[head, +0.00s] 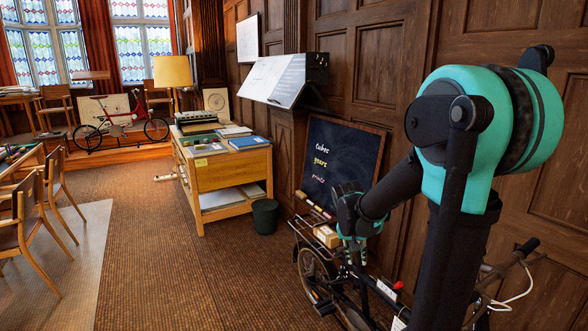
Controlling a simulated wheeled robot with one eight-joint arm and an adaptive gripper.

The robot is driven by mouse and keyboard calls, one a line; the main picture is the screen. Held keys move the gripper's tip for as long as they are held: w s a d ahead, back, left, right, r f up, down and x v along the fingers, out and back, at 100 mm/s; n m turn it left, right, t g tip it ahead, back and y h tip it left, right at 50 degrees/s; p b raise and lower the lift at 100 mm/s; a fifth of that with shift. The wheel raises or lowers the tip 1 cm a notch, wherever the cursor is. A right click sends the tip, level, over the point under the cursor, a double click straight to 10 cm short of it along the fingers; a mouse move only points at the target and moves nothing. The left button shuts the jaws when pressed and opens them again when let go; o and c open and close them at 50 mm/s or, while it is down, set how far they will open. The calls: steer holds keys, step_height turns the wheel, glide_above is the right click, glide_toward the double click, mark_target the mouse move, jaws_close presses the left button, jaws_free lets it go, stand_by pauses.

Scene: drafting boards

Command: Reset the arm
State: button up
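My arm, black and teal, fills the right side of the head view and reaches forward and down to the left. My gripper (354,258) hangs at the arm's end, pointing down in front of the blackboard and above a dark bicycle (316,275). The gripper is small and dark against the bicycle, so whether its fingers are open or shut is unclear. I see nothing clearly held in it.
A chalkboard (338,158) leans on the panelled wall. A wooden desk (228,177) and a bin (265,216) stand farther left. The carpet (180,260) between chairs and bicycle is clear.

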steer(key=s+f+n+t+y, duration=0.1)
steer(key=s+f+n, duration=0.1)
steer(key=s, duration=0.6)
steer(key=s+f+n+t+y, duration=0.1)
steer(key=s+f, duration=0.1)
steer(key=s, duration=0.7)
steer(key=shift+a+f+n+y, duration=0.3)
steer(key=shift+a+f+n, duration=0.1)
